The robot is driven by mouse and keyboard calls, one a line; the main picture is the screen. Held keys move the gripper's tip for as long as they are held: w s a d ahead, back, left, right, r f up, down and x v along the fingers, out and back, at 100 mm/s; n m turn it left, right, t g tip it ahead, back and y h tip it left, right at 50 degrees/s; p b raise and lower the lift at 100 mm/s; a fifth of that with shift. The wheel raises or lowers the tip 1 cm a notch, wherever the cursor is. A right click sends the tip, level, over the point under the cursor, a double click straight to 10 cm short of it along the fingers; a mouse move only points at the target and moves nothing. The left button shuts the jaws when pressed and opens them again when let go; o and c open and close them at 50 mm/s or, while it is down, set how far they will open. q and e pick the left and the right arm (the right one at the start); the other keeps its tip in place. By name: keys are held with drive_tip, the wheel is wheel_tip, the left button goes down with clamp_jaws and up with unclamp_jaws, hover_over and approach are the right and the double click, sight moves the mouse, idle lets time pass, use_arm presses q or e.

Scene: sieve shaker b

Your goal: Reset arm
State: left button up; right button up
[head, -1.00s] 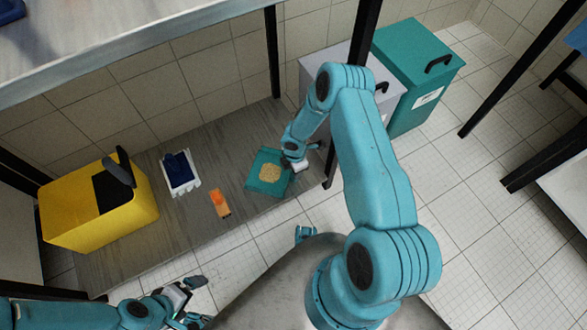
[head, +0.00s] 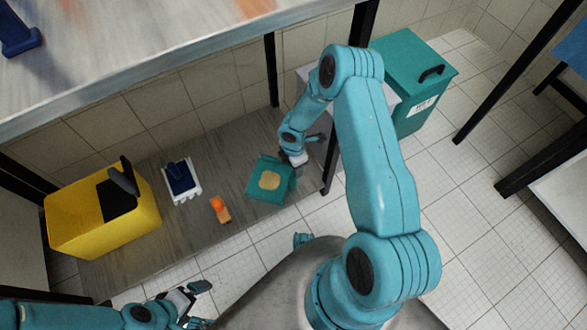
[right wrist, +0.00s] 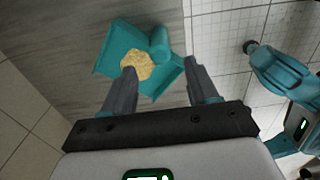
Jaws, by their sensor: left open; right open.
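A teal dustpan (head: 257,190) lies on the grey lower shelf with a tan, grain-like heap (head: 269,180) on it. The right wrist view also shows the dustpan (right wrist: 108,62), the heap (right wrist: 138,66) and its stubby handle (right wrist: 160,42). My right gripper (head: 300,158) is by the pan's handle end in the head view. In the right wrist view, its two fingers (right wrist: 161,82) are spread with nothing held between them, and the pan is beyond them. My left gripper (head: 200,303) is open and empty at the lower left, in front of the shelf.
On the shelf (head: 130,258) stand a yellow bin (head: 90,235) with a dark opening, a white tray with a blue item (head: 181,179), and an orange item (head: 218,205). A teal lidded bin (head: 410,65) stands at the back right. A black post (head: 333,165) is close to my right arm.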

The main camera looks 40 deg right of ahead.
drive_tip(key=shift+r+p, duration=0.3)
drive_tip(key=shift+r, duration=1.05)
